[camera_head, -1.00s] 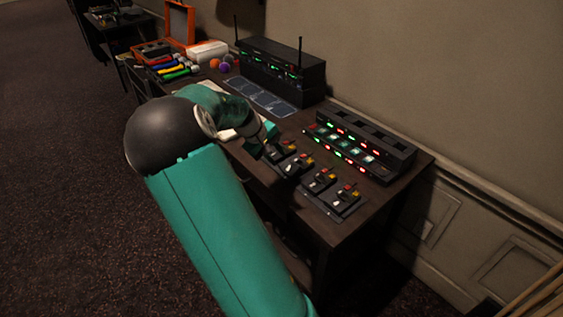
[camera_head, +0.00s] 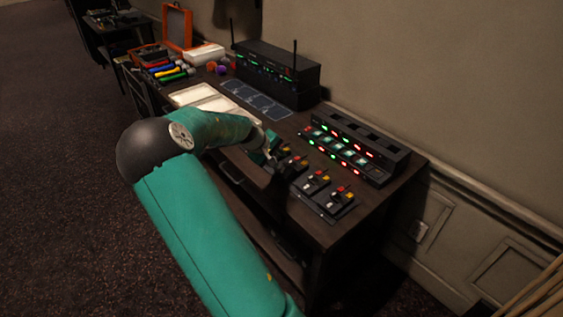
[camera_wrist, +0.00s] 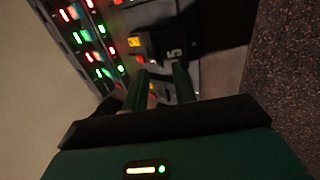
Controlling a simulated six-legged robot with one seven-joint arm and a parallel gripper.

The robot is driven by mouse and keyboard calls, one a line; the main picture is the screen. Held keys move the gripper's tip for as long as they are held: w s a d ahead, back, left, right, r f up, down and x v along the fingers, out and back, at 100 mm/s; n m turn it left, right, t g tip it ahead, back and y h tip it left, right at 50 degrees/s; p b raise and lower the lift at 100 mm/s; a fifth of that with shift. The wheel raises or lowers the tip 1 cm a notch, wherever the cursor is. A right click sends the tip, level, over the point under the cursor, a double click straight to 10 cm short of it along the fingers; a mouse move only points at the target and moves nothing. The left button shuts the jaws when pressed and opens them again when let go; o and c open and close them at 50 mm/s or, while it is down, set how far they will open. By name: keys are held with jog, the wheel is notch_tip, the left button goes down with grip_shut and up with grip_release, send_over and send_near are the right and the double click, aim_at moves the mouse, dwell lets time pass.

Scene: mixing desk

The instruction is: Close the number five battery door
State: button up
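In the wrist view, a black battery door (camera_wrist: 173,52) marked with a white "5" lies just beyond my fingertips. A small unit with orange and red parts (camera_wrist: 134,42) sits beside it. My gripper (camera_wrist: 160,72) has its two fingers apart, with a visible gap between them. I cannot tell whether a fingertip touches the door. In the head view, my gripper (camera_head: 270,152) is low over the left end of the row of black battery units (camera_head: 315,181). My arm hides part of that end, and the number cannot be read there.
A charger rack with red and green lights (camera_head: 350,147) stands behind the units. A black receiver stack with antennas (camera_head: 275,75) and white trays (camera_head: 203,97) are farther left. The desk's front right edge (camera_head: 345,235) is clear.

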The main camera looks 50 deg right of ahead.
aim_at(287, 164)
jog(key=shift+x, duration=1.6)
jog(key=shift+s, duration=0.1)
grip_shut()
jog(key=shift+d, duration=0.2)
jog(key=shift+s+d+f+t+y, duration=0.15)
jog(key=shift+d+y, duration=0.25)
jog(key=shift+y, duration=0.35)
jog(key=shift+s+d+t+y, duration=0.15)
jog(key=shift+d+y, duration=0.3)
jog(key=shift+y, duration=0.3)
jog(key=y, duration=0.1)
jog(key=d+y, duration=0.1)
jog(key=shift+s+d+f+t+y, duration=0.15)
jog(key=shift+d+f+t+y, duration=0.05)
jog(key=shift+f+t+y, duration=0.2)
jog(key=shift+d+f+y, duration=0.2)
jog(key=shift+y, duration=0.4)
